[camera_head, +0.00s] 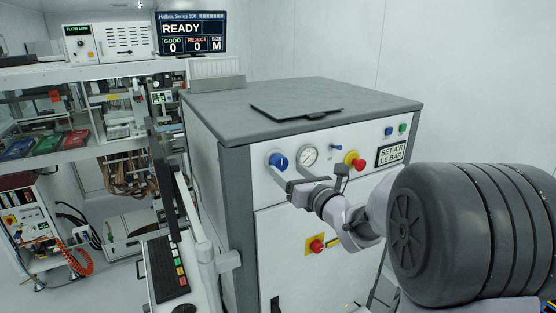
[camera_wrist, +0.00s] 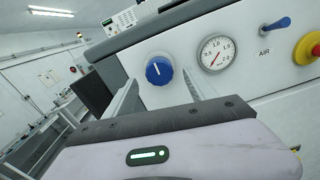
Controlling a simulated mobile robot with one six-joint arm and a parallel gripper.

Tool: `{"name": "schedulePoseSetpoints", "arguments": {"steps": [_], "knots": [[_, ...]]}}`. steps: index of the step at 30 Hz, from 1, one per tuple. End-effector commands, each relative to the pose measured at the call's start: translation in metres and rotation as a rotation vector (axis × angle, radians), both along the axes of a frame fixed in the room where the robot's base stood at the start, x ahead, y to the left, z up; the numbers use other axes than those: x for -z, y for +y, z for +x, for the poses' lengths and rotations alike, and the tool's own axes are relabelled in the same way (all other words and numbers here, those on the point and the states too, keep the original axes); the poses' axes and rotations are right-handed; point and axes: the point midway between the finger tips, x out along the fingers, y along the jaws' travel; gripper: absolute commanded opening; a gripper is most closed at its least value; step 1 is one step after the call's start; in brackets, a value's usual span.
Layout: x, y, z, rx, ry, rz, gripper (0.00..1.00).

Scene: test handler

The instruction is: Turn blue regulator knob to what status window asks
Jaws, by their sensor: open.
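The blue regulator knob (camera_head: 278,161) sits on the white front panel of the grey-topped cabinet. In the wrist view the knob (camera_wrist: 159,70) shows a white mark pointing roughly up. My gripper (camera_wrist: 160,78) is open, its two fingers appearing on either side of the knob; contact cannot be told. In the head view my gripper (camera_head: 303,178) is just in front of the panel, below and right of the knob. The status window (camera_head: 391,152) reads "SET AIR 1.5 BAR". The pressure gauge (camera_wrist: 216,53) has its red needle pointing lower left, at the low end.
Right of the gauge are a blue AIR toggle (camera_wrist: 276,25) and a red button on yellow (camera_head: 354,160). A lower red switch (camera_head: 317,245) sits under my arm. A monitor (camera_head: 190,33) reads READY. A keyboard (camera_head: 166,270) stands left of the cabinet.

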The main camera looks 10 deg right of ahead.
Motion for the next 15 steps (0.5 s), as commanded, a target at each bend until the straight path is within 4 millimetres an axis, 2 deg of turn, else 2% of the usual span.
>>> {"name": "schedulePoseSetpoints", "arguments": {"steps": [3, 6, 15], "knots": [[-0.002, 0.007, 0.020, -0.001, 0.001, 0.001, 0.65], [-0.001, 0.010, 0.029, 0.000, 0.000, 0.001, 0.65], [0.000, 0.011, 0.034, 0.001, 0.000, 0.001, 0.65]]}}
